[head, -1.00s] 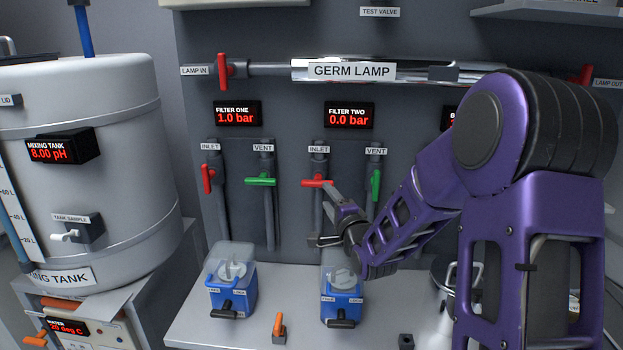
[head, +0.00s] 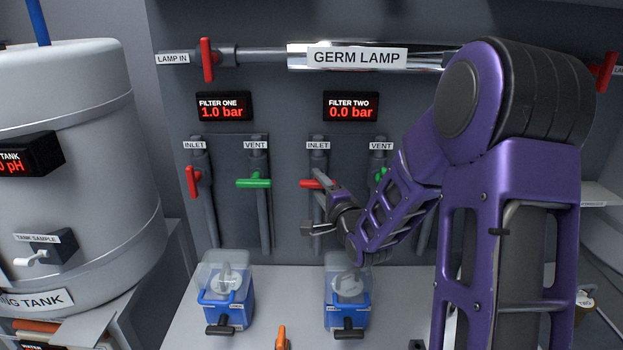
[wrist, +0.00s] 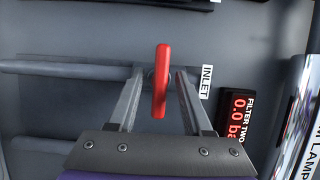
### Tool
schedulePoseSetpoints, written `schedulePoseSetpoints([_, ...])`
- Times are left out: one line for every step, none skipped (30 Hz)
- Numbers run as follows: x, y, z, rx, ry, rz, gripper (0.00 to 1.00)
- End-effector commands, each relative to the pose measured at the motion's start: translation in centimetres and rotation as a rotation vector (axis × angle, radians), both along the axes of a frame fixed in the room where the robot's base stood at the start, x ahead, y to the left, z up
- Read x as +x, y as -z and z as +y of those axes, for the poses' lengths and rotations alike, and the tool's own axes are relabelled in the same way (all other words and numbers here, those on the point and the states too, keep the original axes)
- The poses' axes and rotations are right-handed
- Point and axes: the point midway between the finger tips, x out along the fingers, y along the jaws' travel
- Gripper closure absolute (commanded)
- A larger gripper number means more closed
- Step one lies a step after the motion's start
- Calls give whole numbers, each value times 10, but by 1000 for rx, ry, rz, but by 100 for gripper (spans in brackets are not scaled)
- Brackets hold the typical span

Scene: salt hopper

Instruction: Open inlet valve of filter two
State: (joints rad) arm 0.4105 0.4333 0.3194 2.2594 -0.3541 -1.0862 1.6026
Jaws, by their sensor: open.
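The filter two inlet valve has a red handle (head: 312,183) lying crosswise to its vertical pipe, under an INLET label (head: 318,145). The filter two display (head: 351,106) reads 0.0 bar. My gripper (head: 325,190) reaches the handle from the lower right, its fingers partly hidden by the wrist. In the wrist view my gripper (wrist: 160,82) is open, with one finger on each side of the red handle (wrist: 161,82). Gaps show on both sides of the handle. The INLET label (wrist: 206,81) is just right of the fingers there.
The filter two vent's green handle (head: 381,176) is close to my arm and partly hidden by it. Filter one's red inlet handle (head: 192,182) and green vent handle (head: 254,183) are to the left. Blue filter housings (head: 226,305) stand below on the bench.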

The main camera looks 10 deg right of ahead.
Motion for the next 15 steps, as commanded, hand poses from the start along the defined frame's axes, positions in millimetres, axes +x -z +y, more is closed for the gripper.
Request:
schedulePoseSetpoints([-1,0,-1,0,1,0,50])
schedulePoseSetpoints([-1,0,-1,0,1,0,50])
schedulePoseSetpoints([-1,0,-2,0,1,0,50])
schedulePoseSetpoints([-1,0,-2,0,1,0,50])
schedulePoseSetpoints([-2,0,-2,0,1,0,50])
schedulePoseSetpoints([-2,0,-2,0,0,0,50])
schedulePoseSetpoints([-2,0,-2,0,0,0,50])
schedulePoseSetpoints([-2,0,-2,0,0,0,50])
schedulePoseSetpoints([-2,0,-2,0,0,0,50])
schedulePoseSetpoints([-2,0,-2,0,0,0,50])
schedulePoseSetpoints([-2,0,-2,0,0,0,50])
schedulePoseSetpoints([-2,0,-2,0,0,0,50])
schedulePoseSetpoints([-2,0,-2,0,0,0,50])
schedulePoseSetpoints([-2,0,-2,0,0,0,50])
schedulePoseSetpoints([-2,0,-2,0,0,0,54])
